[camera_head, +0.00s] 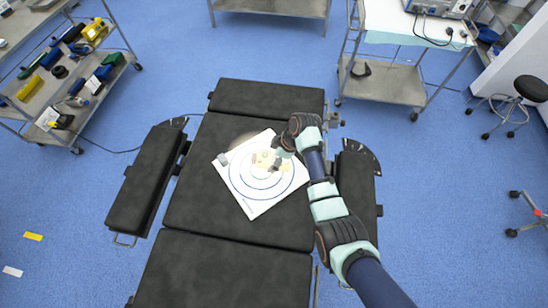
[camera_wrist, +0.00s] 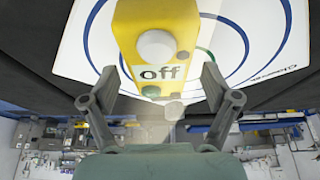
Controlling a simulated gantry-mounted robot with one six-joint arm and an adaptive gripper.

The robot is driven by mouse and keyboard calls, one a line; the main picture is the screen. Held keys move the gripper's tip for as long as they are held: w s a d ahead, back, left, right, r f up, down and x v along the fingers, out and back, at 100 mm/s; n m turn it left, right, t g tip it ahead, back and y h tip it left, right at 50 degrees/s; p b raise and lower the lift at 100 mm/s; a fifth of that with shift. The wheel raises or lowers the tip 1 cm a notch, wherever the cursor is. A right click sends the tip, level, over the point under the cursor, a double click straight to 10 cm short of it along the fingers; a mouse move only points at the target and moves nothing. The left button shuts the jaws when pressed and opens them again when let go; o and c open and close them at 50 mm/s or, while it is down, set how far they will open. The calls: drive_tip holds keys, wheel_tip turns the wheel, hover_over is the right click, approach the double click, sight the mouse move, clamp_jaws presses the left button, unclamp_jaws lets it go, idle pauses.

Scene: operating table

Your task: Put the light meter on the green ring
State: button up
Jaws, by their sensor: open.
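The light meter is a yellow block (camera_wrist: 165,20) with a white dome, a display reading "off" and a green button. My gripper (camera_wrist: 158,76) is open, with one finger at each side of the meter's near end and gaps showing. In the head view my gripper (camera_head: 279,160) is over the sheet, beside the meter. Part of the green ring (camera_wrist: 207,56) shows right of the meter; the rest is hidden.
The sheet also carries blue rings (camera_wrist: 240,75) and lies tilted on the black operating table (camera_head: 205,200). Carts stand at the upper left (camera_head: 60,80) and upper right (camera_head: 400,80), away from the table.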

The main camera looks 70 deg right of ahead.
drive_tip(key=p+v, duration=0.2)
drive_tip(key=v, duration=0.9)
drive_tip(key=shift+s+r+p, duration=0.25)
drive_tip(key=shift+r+p, duration=0.1)
drive_tip(key=shift+p, duration=0.05)
drive_tip(key=w+a+r+t+h, duration=0.1)
drive_tip(key=w+a+r, duration=0.2)
drive_tip(key=w+a, duration=0.55)
drive_tip(key=w+a+r+t+h, duration=0.1)
drive_tip(key=w+a+r+t, duration=0.15)
drive_tip(key=w+a, duration=0.6)
drive_tip(key=s+a+r+m+t, duration=0.1)
drive_tip(key=a+r, duration=0.3)
drive_tip(key=a, duration=0.4)
drive_tip(key=s+a+r+t, duration=0.2)
drive_tip(key=a+r, duration=0.3)
drive_tip(key=a, duration=0.4)
drive_tip(key=s+a+r+m+t+y, duration=0.1)
drive_tip(key=s+a+r+t, duration=0.1)
drive_tip(key=a+r, duration=0.3)
drive_tip(key=a, duration=0.4)
drive_tip(key=shift+s+m, duration=0.3)
drive_tip(key=shift+c, duration=0.2)
